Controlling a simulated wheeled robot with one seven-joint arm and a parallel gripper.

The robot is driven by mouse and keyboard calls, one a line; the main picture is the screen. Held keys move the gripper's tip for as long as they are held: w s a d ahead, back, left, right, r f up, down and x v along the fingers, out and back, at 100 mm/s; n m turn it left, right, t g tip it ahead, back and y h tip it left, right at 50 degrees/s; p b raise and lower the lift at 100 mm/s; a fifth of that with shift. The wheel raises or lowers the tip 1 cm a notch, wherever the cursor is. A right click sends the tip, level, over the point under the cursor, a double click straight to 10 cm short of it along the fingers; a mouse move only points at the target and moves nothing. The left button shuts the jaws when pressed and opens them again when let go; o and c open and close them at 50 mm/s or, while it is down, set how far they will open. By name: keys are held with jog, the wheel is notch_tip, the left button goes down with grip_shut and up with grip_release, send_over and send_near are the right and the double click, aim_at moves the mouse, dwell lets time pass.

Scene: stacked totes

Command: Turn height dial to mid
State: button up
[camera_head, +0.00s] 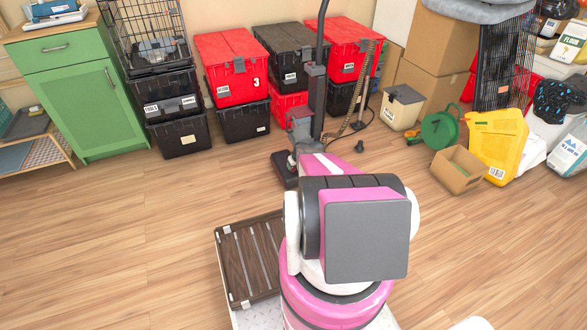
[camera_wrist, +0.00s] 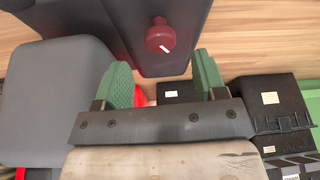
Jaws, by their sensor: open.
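The height dial (camera_wrist: 159,34) is a dark red round knob with a short white mark. It sits on a dark grey housing (camera_wrist: 185,52) in the wrist view, and its mark points to the lower right of the picture. My gripper (camera_wrist: 164,80) has two green fingers, spread wide with nothing between them. The dial appears beyond the fingertips, roughly between them and apart from them. In the head view an upright vacuum cleaner (camera_head: 318,85) stands past my arm, its dark floor head (camera_head: 283,168) on the wood floor. My arm covers part of it, and I cannot make out the dial there.
Black and red totes (camera_head: 232,85) are stacked behind the vacuum. A green cabinet (camera_head: 85,105) stands at left. A yellow container (camera_head: 495,140) and an open cardboard box (camera_head: 457,172) are at right. The floor at left and front right is clear.

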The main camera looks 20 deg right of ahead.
jog(key=v, duration=0.6)
jog(key=s+a+r+g, duration=0.1)
jog(key=s+a+r, duration=0.7)
jog(key=s+r, duration=0.2)
jog(key=s+a+r+m+g, duration=0.1)
jog(key=s+a+r+g, duration=0.1)
jog(key=s+a+r, duration=0.6)
jog(key=s+a+r+g, duration=0.1)
jog(key=s+a+r, duration=0.7)
jog(key=s+r, duration=0.4)
notch_tip(320, 180, up, 5)
jog(key=shift+a+f+m+h, duration=0.15)
jog(key=shift+a+m+h, duration=0.15)
jog(key=shift+m, duration=0.1)
jog(key=shift+d, duration=0.15)
